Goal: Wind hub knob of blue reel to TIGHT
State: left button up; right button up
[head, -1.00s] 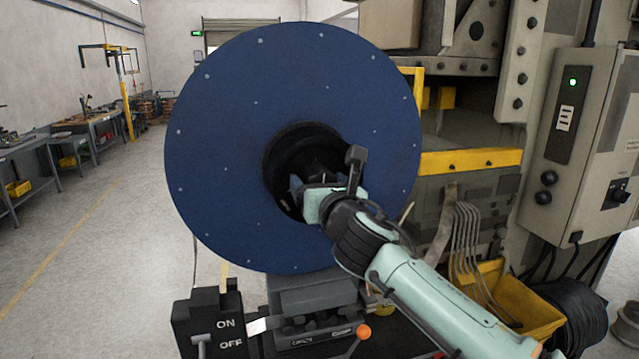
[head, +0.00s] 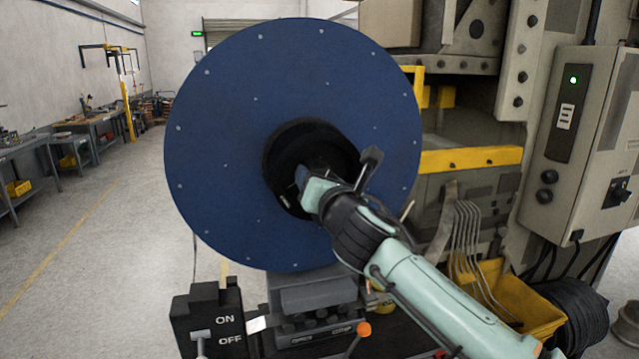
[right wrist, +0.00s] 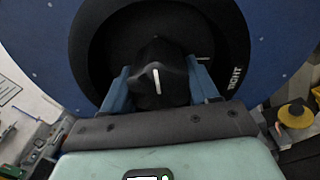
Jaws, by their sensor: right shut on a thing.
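The blue reel (head: 225,110) stands upright, its round flange facing me with a dark recessed hub (head: 285,150) at its centre. My right gripper (head: 300,180) reaches into the hub from the lower right. In the right wrist view my right gripper (right wrist: 160,82) has its blue fingers on either side of the black hub knob (right wrist: 158,62) and is shut on it. A white pointer line on the knob stands nearly upright in that view. A short white mark and partly readable white lettering, apparently TIGHT (right wrist: 236,78), show on the hub right of the knob. My left gripper is out of view.
A black ON/OFF switch box (head: 210,320) stands below the reel at the left. An orange-knobbed lever (head: 363,328) is below the reel. A yellow bin (head: 520,295) and grey control cabinet (head: 585,140) are at the right. The floor at left is open.

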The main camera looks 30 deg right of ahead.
jog(key=m+b, duration=0.1)
jog(key=m, duration=0.4)
jog(key=shift+a+m, duration=0.1)
jog(key=shift+m, duration=0.2)
jog(key=m+b, duration=0.1)
jog(key=m, duration=0.3)
jog(key=m+b, duration=0.1)
jog(key=m, duration=0.4)
jog(key=shift+r, duration=0.1)
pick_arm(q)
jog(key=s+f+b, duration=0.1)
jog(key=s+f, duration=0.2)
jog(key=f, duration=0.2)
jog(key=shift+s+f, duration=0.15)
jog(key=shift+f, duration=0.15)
pick_arm(e)
jog(key=shift+r+m, duration=0.1)
jog(key=shift+m, duration=2.1)
jog(key=o, duration=1)
